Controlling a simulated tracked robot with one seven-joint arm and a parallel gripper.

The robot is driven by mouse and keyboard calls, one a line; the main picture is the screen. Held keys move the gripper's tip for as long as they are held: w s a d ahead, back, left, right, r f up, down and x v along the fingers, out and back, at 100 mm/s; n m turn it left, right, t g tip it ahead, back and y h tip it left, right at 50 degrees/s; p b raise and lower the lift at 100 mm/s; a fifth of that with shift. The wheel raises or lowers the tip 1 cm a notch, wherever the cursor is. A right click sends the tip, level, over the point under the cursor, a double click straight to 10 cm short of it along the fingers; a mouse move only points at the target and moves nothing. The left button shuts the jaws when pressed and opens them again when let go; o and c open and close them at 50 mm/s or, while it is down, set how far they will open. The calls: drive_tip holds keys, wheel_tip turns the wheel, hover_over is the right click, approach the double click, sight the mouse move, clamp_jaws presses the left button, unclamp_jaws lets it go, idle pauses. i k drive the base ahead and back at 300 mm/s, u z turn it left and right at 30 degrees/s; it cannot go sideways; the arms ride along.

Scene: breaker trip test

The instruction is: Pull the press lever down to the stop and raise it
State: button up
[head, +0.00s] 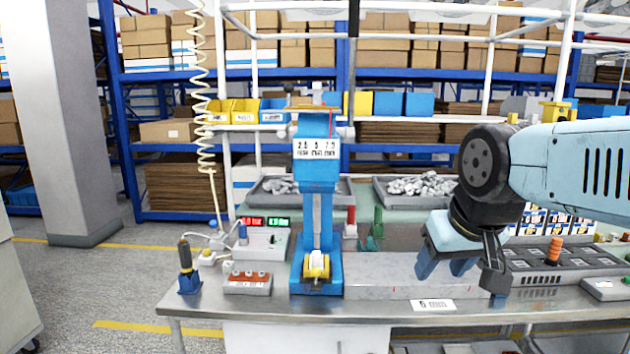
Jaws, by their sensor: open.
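A blue upright press (317,172) stands on the metal bench left of the picture's middle, with a number label on its head. A yellow and white part (316,266) sits at its base. A thin bar with small knobs (312,107) crosses the top of the press; I cannot tell for sure whether this is the lever. My gripper (460,270) is open and empty, pointing down over the bench, well to the right of the press and apart from it.
A screwdriver in a blue stand (188,268), a red block with knobs (247,282) and a box with red and green displays (262,241) stand left of the press. Grey trays of parts (412,203) lie behind. A pale plate (385,275) lies between press and gripper.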

sight(353, 17)
drive_tip(key=z, duration=0.65)
drive_tip(key=k, duration=1)
drive_tip(key=u, duration=1)
drive_tip(key=i, duration=1)
drive_tip(key=z, duration=0.05)
